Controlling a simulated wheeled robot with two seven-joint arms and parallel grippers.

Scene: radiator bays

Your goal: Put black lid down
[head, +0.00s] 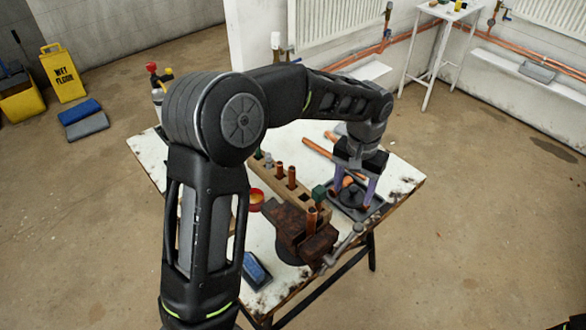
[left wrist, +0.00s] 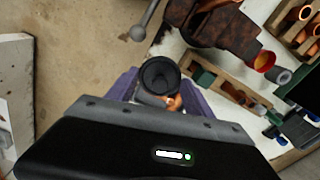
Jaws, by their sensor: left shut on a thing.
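The black lid (head: 351,198) is a round dark disc between the purple fingers of my left gripper (head: 355,190). In the left wrist view the black lid (left wrist: 160,75) shows as a dark disc with a raised rim, between the fingertips of my left gripper (left wrist: 157,82). The gripper is shut on it and points down over a dark tray (head: 374,208) at the right end of the white worktable (head: 400,172). I cannot tell whether the lid touches the tray.
A rusty vise (head: 300,232) stands close to the tray, with a wooden block (head: 268,181) holding copper pipes behind it. A blue-topped object (head: 256,270) lies at the front. Radiators and copper pipes line the wall. The floor at right is mostly clear.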

